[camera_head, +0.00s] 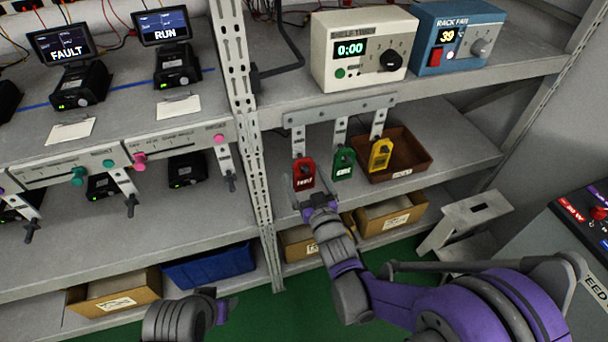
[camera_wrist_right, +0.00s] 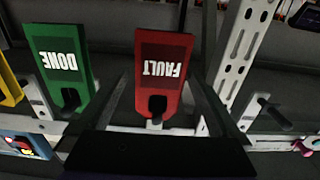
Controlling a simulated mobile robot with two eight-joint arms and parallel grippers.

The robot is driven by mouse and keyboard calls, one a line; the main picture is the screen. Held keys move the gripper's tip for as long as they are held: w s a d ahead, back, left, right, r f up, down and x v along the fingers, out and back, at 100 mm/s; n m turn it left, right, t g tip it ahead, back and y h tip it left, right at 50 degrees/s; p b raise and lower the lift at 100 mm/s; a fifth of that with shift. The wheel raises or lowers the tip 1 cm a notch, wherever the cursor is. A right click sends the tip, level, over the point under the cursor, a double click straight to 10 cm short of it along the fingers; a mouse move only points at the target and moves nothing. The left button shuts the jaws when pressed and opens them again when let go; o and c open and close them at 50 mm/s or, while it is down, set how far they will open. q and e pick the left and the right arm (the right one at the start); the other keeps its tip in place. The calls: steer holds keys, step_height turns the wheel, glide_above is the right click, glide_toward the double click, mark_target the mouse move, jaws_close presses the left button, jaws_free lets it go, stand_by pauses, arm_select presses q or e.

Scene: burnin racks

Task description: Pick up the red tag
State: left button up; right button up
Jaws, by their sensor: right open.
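The red tag (camera_head: 304,173) hangs from the left hook of a rail under the shelf in the head view. In the right wrist view the red tag (camera_wrist_right: 163,78) reads FAULT and shows upside down. My right gripper (camera_head: 305,192) is open at the red tag. In the right wrist view the dark fingers of my right gripper (camera_wrist_right: 158,100) stand on either side of the tag, with no clear contact. My left gripper (camera_head: 222,308) shows only partly at the bottom of the head view, and its jaws cannot be made out.
A green tag (camera_head: 343,163) hangs just right of the red one, then a yellow tag (camera_head: 380,155). A brown tray (camera_head: 420,158) sits behind them. A perforated rack post (camera_head: 253,165) stands close on the left. Cardboard boxes (camera_head: 395,215) sit below.

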steer(key=shift+w+a, duration=0.2)
steer(key=shift+w, duration=0.35)
steer(key=c, duration=1.4)
steer(key=shift+r, duration=0.1)
steer(key=shift+r, duration=0.25)
steer(key=shift+r+v, duration=0.35)
steer(key=shift+v, duration=2.65)
steer(key=shift+r+v, duration=0.35)
steer(key=shift+v, duration=2.65)
steer(key=shift+r+v, duration=0.3)
steer(key=shift+v, duration=2.75)
steer(key=shift+s, duration=0.1)
